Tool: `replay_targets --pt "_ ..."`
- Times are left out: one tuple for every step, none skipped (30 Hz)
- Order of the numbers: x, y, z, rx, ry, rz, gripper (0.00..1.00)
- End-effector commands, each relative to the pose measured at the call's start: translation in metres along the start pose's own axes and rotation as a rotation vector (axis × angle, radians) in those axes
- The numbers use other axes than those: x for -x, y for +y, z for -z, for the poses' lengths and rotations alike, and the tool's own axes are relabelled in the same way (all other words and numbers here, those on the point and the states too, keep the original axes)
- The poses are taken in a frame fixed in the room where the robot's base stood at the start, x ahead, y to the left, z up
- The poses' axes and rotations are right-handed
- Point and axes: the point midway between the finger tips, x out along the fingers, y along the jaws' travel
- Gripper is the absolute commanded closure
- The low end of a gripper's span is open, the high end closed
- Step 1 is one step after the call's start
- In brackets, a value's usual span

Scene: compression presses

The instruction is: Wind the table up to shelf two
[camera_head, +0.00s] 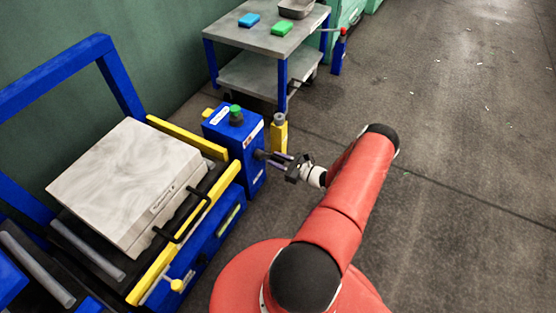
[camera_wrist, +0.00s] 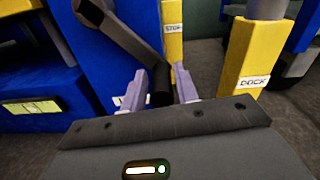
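A crank (camera_wrist: 125,38) with a dark arm and black grip is on a blue box (camera_head: 227,133). My gripper (camera_head: 277,158) is at the box's right side. In the wrist view my gripper (camera_wrist: 160,85) has one pale finger on each side of the black grip. The fingers look close to it, but I cannot tell whether they press on it. Left of the box is a table with yellow rails (camera_head: 152,277) and a blue body (camera_head: 215,236). No shelf marked two is readable.
A yellow post (camera_head: 279,135) stands right of the box; its label reads DOCK in the wrist view (camera_wrist: 252,82). A grey cart (camera_head: 262,42) behind carries a blue item (camera_head: 249,20), a green item (camera_head: 282,28) and a metal tray (camera_head: 296,7). The floor at right is clear.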

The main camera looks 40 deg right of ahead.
Motion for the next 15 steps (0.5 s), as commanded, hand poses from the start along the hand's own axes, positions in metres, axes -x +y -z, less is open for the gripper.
replay_targets --pt "0.0002 -0.0022 -0.0007 0.001 0.000 0.004 0.96" --pt "0.0002 -0.0023 -0.0008 0.002 0.000 0.004 1.00" --pt "0.0002 -0.0025 -0.0008 0.002 0.000 0.005 1.00" --pt "0.0002 -0.0026 -0.0009 0.002 0.000 0.005 1.00" --pt "0.0002 -0.0027 -0.0009 0.002 0.000 0.005 1.00" --pt "0.0002 -0.0028 -0.0009 0.001 0.000 0.005 1.00" --pt "0.0002 -0.0028 -0.0009 0.000 -0.001 0.005 1.00" --pt "0.0003 -0.0028 -0.0008 -0.001 -0.001 0.006 1.00" --pt "0.0003 -0.0026 -0.0005 -0.004 -0.001 0.006 1.00" --pt "0.0003 -0.0023 -0.0003 -0.008 -0.001 0.006 1.00" --pt "0.0003 -0.0019 0.0001 -0.013 -0.001 0.006 1.00" --pt "0.0003 -0.0014 0.0004 -0.020 -0.001 0.007 1.00" --pt "0.0003 -0.0011 0.0006 -0.025 -0.001 0.007 1.00" --pt "0.0003 -0.0009 0.0007 -0.028 -0.001 0.007 1.00" --pt "0.0004 -0.0005 0.0008 -0.032 -0.001 0.007 1.00"
